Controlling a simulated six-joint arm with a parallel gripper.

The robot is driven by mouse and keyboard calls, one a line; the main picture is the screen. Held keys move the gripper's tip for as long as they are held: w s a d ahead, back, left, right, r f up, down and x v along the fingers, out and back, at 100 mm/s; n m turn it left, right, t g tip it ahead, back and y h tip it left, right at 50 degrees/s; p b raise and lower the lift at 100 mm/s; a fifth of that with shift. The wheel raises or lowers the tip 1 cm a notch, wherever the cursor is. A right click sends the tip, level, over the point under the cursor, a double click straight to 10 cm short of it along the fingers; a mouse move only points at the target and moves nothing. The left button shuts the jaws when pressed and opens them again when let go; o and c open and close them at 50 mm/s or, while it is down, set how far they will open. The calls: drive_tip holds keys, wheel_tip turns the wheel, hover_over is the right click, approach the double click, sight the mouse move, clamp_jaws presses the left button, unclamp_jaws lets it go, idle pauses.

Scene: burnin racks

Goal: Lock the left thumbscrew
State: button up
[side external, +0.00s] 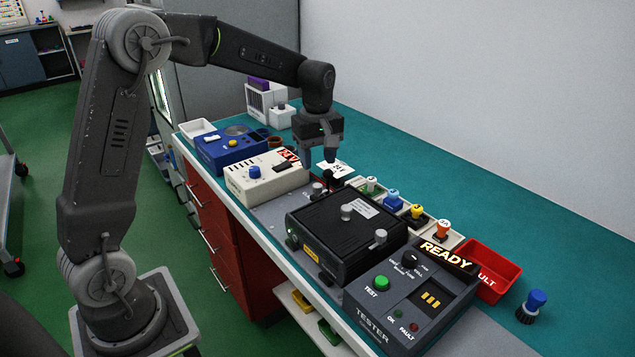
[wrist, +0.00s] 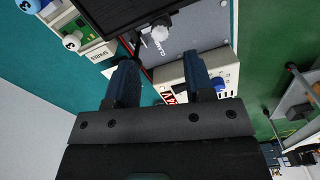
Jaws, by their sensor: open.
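The black ribbed unit (side external: 330,232) sits on the bench with a grey knob on its top (side external: 347,211) and another near its right edge (side external: 380,236). A grey thumbscrew (side external: 318,188) stands at its left end. In the wrist view a pale grey thumbscrew (wrist: 160,31) stands on a grey plate beside the word CLAMP. My gripper (side external: 319,164) points down above the left end of the unit. It is open, its fingers (wrist: 160,65) apart with nothing between them. Whether the thumbscrew is locked cannot be told.
A cream box with a blue knob (side external: 268,178) and a blue box (side external: 232,148) stand left of the unit. A tester (side external: 412,300) reading READY stands right. Coloured plugs in a pale tray (side external: 403,210) line the back, near a red bin (side external: 487,268).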

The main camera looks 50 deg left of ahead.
sight(318, 185)
wheel_tip(318, 185, down, 7)
idle(0.3)
drive_tip(key=shift+c, duration=0.4)
clamp_jaws()
